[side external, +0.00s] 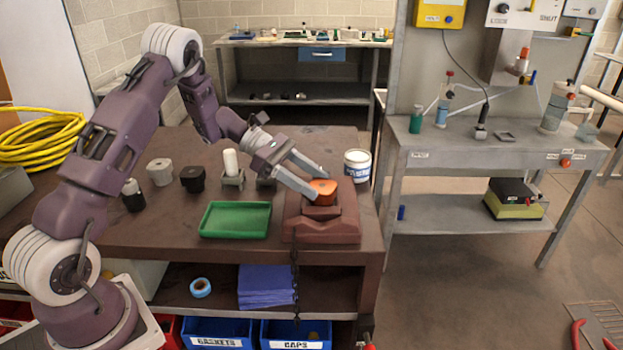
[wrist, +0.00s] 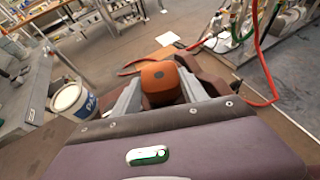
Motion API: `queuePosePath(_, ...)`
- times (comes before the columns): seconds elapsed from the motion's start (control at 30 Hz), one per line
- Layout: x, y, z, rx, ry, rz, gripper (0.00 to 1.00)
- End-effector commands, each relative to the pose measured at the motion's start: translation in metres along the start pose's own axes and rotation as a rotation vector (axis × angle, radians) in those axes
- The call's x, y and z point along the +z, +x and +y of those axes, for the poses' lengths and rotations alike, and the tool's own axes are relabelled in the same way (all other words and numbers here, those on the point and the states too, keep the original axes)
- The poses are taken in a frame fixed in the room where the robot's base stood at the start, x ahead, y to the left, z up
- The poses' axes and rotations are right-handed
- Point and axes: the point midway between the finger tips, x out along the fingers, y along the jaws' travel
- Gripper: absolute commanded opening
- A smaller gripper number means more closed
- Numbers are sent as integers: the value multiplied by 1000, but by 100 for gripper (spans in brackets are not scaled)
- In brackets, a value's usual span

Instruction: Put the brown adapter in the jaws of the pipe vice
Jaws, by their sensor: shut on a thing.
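The adapter (side external: 323,187) is a rounded orange-brown piece. My gripper (side external: 318,183) is shut on it, with one finger on each side. In the wrist view the adapter (wrist: 160,83) sits between the two grey fingers, its top face with a dark spot showing. The pipe vice (side external: 320,225) is the reddish-brown block at the right front of the bench. The adapter is at the top of the vice, over its jaws. Its lower part is hidden, so I cannot tell whether it rests in the jaws or is held just above them.
A white tub (side external: 357,165) stands just behind the vice. A green tray (side external: 235,220) lies to its left. Grey and black fittings (side external: 193,178) and a white cylinder (side external: 230,162) stand farther left. A chain (side external: 295,270) hangs at the bench front.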

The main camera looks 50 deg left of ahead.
Motion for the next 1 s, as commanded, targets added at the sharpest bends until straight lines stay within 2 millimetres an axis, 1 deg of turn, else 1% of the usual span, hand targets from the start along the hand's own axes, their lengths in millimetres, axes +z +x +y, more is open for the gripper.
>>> queuePosePath(0.07,-1,0,0,0,1,-2,0)
queuePosePath(0.1,-1,1,0,0,1,-2,52)
queuePosePath(0.17,-1,1,0,0,1,-2,64)
queuePosePath(0.2,-1,1,0,0,1,-2,72)
queuePosePath(0.23,-1,1,0,0,1,-2,76)
queuePosePath(0.53,-2,-2,0,0,0,1,76)
queuePosePath(0.57,-2,-5,0,1,0,1,76)
queuePosePath(0.63,-2,-17,1,3,1,0,76)
queuePosePath(0.8,-2,-53,1,4,1,0,76)
queuePosePath(0.9,-1,-65,0,1,3,0,76)
queuePosePath(0.97,6,-68,-4,-12,26,10,76)
queuePosePath(1.0,18,-67,-12,-33,67,29,76)
